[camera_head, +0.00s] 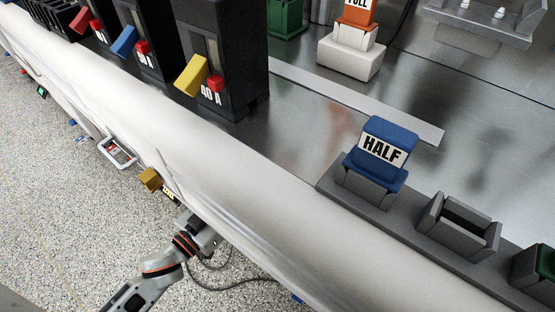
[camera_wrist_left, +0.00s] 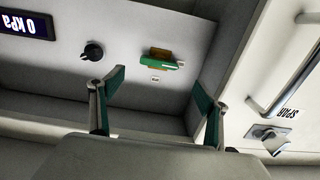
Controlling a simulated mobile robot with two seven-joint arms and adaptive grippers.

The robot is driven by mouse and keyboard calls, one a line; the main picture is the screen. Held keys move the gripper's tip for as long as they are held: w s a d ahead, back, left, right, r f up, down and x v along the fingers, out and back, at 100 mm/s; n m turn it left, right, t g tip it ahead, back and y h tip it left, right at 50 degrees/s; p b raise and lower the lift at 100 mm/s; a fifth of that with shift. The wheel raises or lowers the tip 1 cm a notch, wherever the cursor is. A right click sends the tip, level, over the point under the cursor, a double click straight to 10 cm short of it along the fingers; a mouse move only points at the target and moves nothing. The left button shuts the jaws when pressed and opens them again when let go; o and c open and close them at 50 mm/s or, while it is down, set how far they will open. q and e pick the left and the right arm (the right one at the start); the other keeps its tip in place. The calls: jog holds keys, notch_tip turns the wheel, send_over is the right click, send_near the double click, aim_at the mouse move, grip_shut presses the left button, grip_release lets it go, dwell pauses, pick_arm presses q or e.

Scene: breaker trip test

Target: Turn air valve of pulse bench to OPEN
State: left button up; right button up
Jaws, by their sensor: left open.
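In the left wrist view a green lever (camera_wrist_left: 161,65) lies on a brass-coloured body (camera_wrist_left: 160,53) on the grey panel; this looks like the air valve. A small white label (camera_wrist_left: 155,79) sits beside it, too small to read. My left gripper (camera_wrist_left: 158,85) is open and empty, its two green-padded fingers spread to either side of the lever in the picture. I see no contact between fingers and lever. In the head view my left gripper (camera_head: 203,232) is low in front of the bench's white front edge, partly hidden. My right gripper is not in view.
A black knob (camera_wrist_left: 93,51) and a "0 kPa" display (camera_wrist_left: 22,24) are left of the lever. A metal fitting (camera_wrist_left: 268,138) by a "SPAR…" label is at right. On the bench, a blue HALF block (camera_head: 381,153) and breakers (camera_head: 222,60) stand back from the edge.

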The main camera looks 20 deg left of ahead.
pick_arm(q)
jog(key=b+x, duration=0.1)
jog(key=x, duration=0.8)
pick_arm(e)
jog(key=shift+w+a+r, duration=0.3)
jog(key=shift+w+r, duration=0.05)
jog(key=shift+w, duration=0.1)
pick_arm(q)
jog(key=c, duration=1.1)
